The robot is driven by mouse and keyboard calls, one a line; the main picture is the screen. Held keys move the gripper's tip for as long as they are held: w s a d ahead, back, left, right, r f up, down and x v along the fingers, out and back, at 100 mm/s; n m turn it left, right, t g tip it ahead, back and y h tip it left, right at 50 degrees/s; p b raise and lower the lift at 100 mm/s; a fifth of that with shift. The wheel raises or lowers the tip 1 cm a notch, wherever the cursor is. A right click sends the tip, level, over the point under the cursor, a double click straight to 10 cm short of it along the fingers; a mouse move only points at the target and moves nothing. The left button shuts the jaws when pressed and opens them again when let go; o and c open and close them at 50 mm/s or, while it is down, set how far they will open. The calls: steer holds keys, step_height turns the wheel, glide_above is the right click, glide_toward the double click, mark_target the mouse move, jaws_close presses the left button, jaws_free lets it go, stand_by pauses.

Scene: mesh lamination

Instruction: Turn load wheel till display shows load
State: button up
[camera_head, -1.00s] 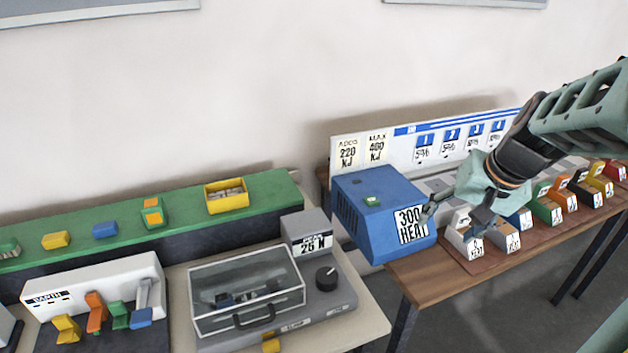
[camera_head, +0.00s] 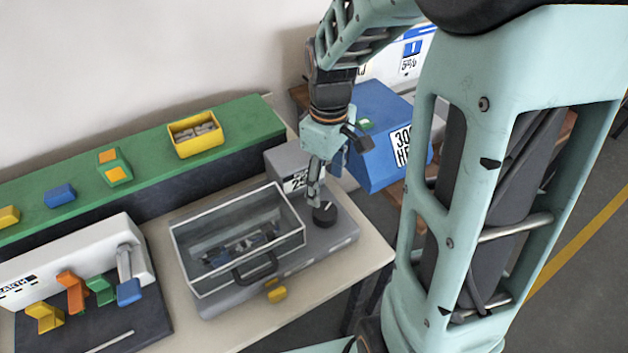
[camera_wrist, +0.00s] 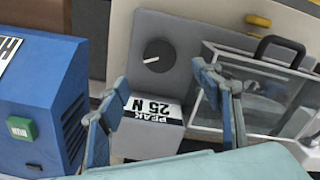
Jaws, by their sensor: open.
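The load wheel is a round black knob (camera_head: 324,214) with a white pointer mark, on the right of the grey tester base (camera_head: 345,237). It also shows in the wrist view (camera_wrist: 158,56), uncovered. The display (camera_head: 293,182) is a white label on a grey block behind the wheel; in the wrist view (camera_wrist: 152,107) it reads "PEAK 25 N", upside down. My gripper (camera_head: 314,192) points down, just above and behind the wheel in the head view. In the wrist view its fingers (camera_wrist: 160,85) are apart and empty, with the wheel beyond their tips. I cannot tell any contact.
A clear-lidded box with a black handle (camera_head: 255,275) stands left of the wheel. A blue heater (camera_head: 375,140) is close on the right. A white unit with coloured levers (camera_head: 75,255) is at left. A green shelf (camera_head: 85,185) runs behind.

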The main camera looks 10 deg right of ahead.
mark_target(325, 210)
step_height(325, 210, down, 10)
steer(key=shift+r, duration=0.15)
stand_by(0.3)
steer(key=c, duration=1.2)
steer(key=shift+o, duration=0.2)
